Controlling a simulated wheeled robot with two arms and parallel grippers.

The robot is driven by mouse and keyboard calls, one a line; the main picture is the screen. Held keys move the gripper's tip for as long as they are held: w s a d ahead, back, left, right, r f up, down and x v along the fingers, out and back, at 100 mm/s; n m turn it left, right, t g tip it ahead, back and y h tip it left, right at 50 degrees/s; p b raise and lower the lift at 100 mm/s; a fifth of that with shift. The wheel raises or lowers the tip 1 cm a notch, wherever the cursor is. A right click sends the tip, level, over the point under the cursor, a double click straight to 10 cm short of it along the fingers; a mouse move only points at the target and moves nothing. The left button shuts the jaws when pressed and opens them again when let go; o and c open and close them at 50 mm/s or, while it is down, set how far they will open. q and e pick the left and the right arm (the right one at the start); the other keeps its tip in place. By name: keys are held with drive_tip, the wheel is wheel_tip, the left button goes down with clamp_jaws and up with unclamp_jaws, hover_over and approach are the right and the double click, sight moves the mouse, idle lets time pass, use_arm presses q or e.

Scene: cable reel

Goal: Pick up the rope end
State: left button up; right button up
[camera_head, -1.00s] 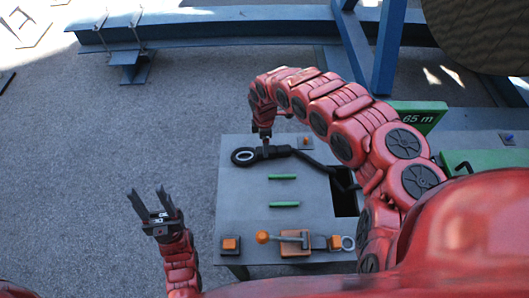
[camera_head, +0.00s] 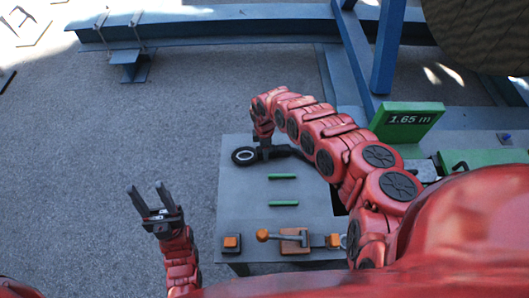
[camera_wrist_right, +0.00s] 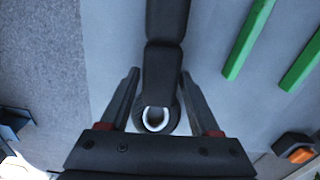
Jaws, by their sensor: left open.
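The black rope end, with a pale-lined eye (camera_head: 244,156), lies on the grey table panel. It also shows in the right wrist view (camera_wrist_right: 157,118), running up the middle of the picture. My right gripper (camera_wrist_right: 161,75) points down at it with one finger on either side. The fingers look spread, with the black fitting between them; whether the tips touch it is unclear. In the head view the right gripper (camera_head: 263,146) is small and partly hidden by its own wrist. My left gripper (camera_head: 148,198) is open and empty, left of the table.
Two green bars (camera_head: 283,176) lie on the panel (camera_head: 236,205). An orange-handled lever (camera_head: 290,237) and an orange button (camera_head: 231,243) are at its near edge. A green sign reading 1.65 m (camera_head: 406,119) stands at the right. Blue beams (camera_head: 240,25) run behind.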

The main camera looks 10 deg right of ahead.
clamp_jaws()
idle(1.1)
